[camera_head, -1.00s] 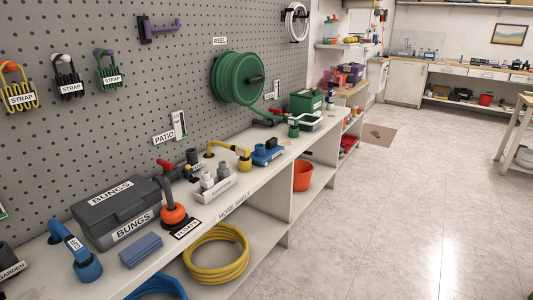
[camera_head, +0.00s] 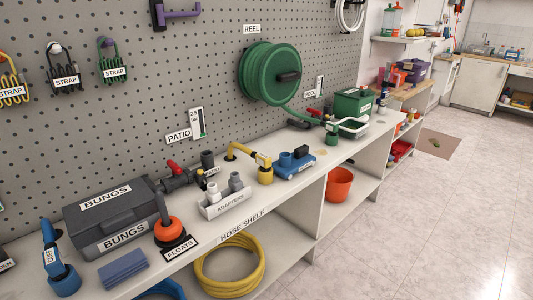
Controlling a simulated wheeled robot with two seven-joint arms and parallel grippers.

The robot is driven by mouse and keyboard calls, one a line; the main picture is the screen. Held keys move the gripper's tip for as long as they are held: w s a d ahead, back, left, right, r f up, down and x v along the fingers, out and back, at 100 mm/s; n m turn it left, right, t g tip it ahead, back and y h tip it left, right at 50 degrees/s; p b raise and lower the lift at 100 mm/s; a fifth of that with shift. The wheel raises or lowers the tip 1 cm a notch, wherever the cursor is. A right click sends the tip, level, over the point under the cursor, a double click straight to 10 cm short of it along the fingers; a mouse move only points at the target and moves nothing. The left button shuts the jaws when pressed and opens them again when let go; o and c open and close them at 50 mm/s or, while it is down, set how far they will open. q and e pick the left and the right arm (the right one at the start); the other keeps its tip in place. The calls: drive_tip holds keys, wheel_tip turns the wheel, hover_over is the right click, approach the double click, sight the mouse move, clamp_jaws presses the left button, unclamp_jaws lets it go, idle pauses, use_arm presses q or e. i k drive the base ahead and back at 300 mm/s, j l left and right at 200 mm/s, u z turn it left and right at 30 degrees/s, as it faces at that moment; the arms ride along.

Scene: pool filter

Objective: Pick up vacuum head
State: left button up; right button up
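A flat blue piece (camera_head: 294,164) with a short round port on top and a pale label lies on the hose shelf, right of the yellow pipe fitting. It looks like the vacuum head, but its label is too small to read. It rests on the shelf and nothing holds it. Neither of my grippers shows in the view.
The yellow fitting (camera_head: 265,168) stands close on its left. The adapters tray (camera_head: 226,204) is in front to the left. A green box (camera_head: 353,105) and wire-handled basket (camera_head: 354,127) stand beyond. An orange bucket (camera_head: 339,184) sits below.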

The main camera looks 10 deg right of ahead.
sight(289, 164)
drive_tip(key=i+l+u, duration=0.25)
drive_tip(key=l+u, duration=0.2)
drive_tip(key=l, duration=0.15)
drive_tip(key=i+l+u, duration=0.15)
drive_tip(key=l+u, duration=0.25)
drive_tip(key=l, duration=0.25)
drive_tip(key=l+u, duration=0.45)
drive_tip(key=l, duration=0.2)
drive_tip(key=l+u, duration=0.4)
drive_tip(key=l, duration=0.3)
